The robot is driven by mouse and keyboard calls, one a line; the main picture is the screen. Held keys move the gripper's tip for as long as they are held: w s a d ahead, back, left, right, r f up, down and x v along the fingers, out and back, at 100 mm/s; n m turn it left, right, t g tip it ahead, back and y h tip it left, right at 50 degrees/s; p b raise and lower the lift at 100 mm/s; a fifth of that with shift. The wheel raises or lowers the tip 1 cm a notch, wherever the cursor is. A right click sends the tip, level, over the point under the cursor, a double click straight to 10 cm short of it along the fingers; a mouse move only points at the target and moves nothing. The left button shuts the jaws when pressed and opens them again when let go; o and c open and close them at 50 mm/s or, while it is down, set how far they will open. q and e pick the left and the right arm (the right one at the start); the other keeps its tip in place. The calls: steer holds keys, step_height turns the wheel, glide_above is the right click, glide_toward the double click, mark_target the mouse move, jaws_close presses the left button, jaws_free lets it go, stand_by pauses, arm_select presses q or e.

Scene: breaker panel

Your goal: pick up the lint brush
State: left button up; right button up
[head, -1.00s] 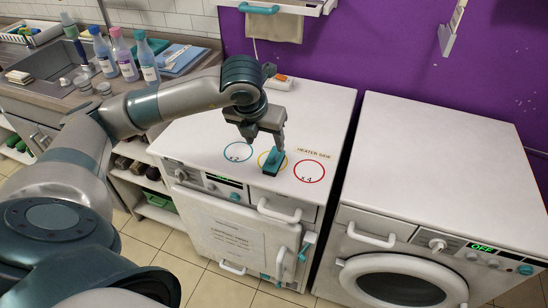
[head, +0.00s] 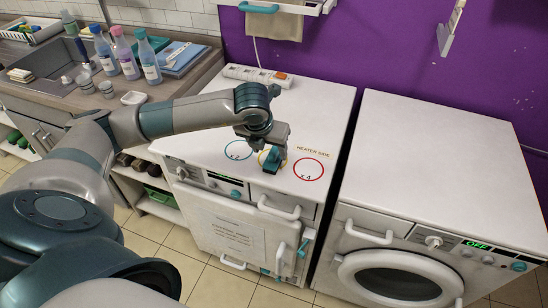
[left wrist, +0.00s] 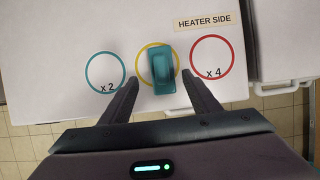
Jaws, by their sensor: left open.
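The teal block-like object (left wrist: 162,70), which looks like the lint brush, lies on the white machine top inside the yellow ring (left wrist: 143,58). In the head view it (head: 273,165) is mostly hidden by my gripper. My left gripper (head: 269,158) is just over it. In the left wrist view my left gripper (left wrist: 160,82) is open, with one finger on each side of the near end of the brush and visible gaps between. Nothing is held. My right gripper is not in view.
A teal ring (left wrist: 105,80) and a red ring (left wrist: 212,62) flank the yellow one. A power strip (head: 255,75) lies at the back of the top. A second white machine (head: 440,170) stands to the right. Bottles (head: 148,60) stand by the sink on the left.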

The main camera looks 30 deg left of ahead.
mark_target(273, 151)
arm_select(q)
steer(key=shift+w+f+p, duration=0.2)
steer(key=shift+w+p, duration=0.1)
steer(key=shift+w+f+p, duration=0.4)
steer(key=shift+w+f, duration=0.05)
steer(key=shift+f, duration=0.2)
steer(key=shift+w+f+p, duration=0.35)
steer(key=shift+w+f, duration=0.1)
steer(key=shift+f, duration=0.15)
steer(key=shift+w+a+f, duration=0.1)
steer(key=shift+w+f, duration=0.05)
steer(key=shift+f, duration=0.45)
steer(key=c, duration=1.2)
